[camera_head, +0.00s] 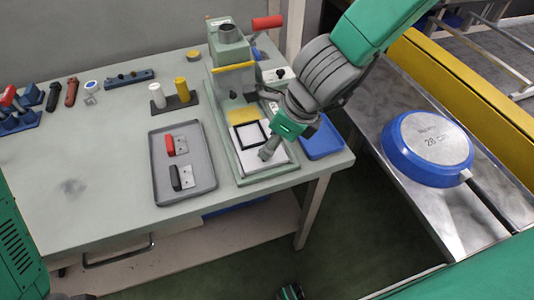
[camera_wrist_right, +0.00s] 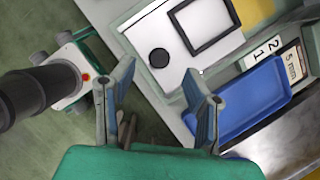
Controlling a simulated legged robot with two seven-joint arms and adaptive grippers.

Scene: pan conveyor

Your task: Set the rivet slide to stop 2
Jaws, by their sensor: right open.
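The rivet slide is a white plate (camera_wrist_right: 185,75) with a black square frame (camera_wrist_right: 203,22) and a round black knob (camera_wrist_right: 159,58). In the head view the plate (camera_head: 283,157) lies on the green base of the rivet press (camera_head: 228,45), partly hidden by my right arm. Contact cannot be told. My left gripper is not in view.
A blue tray (camera_head: 321,142) is right of the press base. A grey tray (camera_head: 205,183) with red-handled and black-handled parts is to the left. A blue pan (camera_head: 427,148) lies upside down on the metal conveyor (camera_head: 368,90). A red lever (camera_head: 267,22) sticks out from the press top.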

